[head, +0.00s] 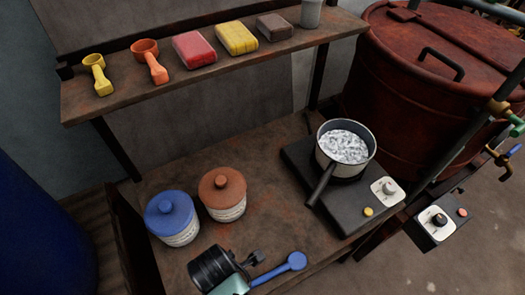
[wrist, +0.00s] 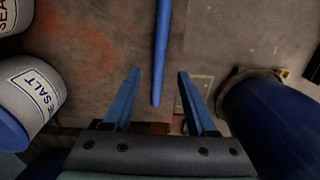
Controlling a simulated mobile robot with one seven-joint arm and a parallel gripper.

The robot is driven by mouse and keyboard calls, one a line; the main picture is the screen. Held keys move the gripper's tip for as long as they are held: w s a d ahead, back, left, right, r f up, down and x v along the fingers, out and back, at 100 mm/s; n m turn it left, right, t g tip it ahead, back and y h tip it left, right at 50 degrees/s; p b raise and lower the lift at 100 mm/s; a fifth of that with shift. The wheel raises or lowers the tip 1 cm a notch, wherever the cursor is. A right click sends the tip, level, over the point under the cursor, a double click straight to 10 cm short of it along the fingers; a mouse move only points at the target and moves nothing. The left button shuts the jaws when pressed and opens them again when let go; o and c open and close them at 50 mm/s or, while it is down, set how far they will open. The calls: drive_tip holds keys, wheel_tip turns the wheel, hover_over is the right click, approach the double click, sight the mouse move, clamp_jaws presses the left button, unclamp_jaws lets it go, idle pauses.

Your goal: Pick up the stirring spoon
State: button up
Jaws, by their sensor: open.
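The stirring spoon (head: 293,263) is blue with a rounded end. It is at the front of the lower bench, and its handle runs down-left toward my gripper (head: 246,272). In the wrist view, the straight blue handle (wrist: 162,45) comes down from the top edge. Its narrow end shows between the two fingers of my gripper (wrist: 155,75), which are open and apart from it on both sides. I cannot tell the height between the fingers and the handle. The spoon's rounded end is out of the wrist view.
A blue-lidded jar (head: 172,217) and a brown-lidded jar (head: 222,194) stand behind and left. A pot (head: 345,145) sits on a hotplate (head: 305,159) to the right, its handle jutting forward. A shelf (head: 120,100) overhangs the back. The bench middle is clear.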

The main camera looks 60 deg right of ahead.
sight(255, 283)
wheel_tip(255, 283, down, 5)
drive_tip(key=shift+d+f+b, duration=0.1)
drive_tip(key=shift+b, duration=0.2)
clamp_jaws()
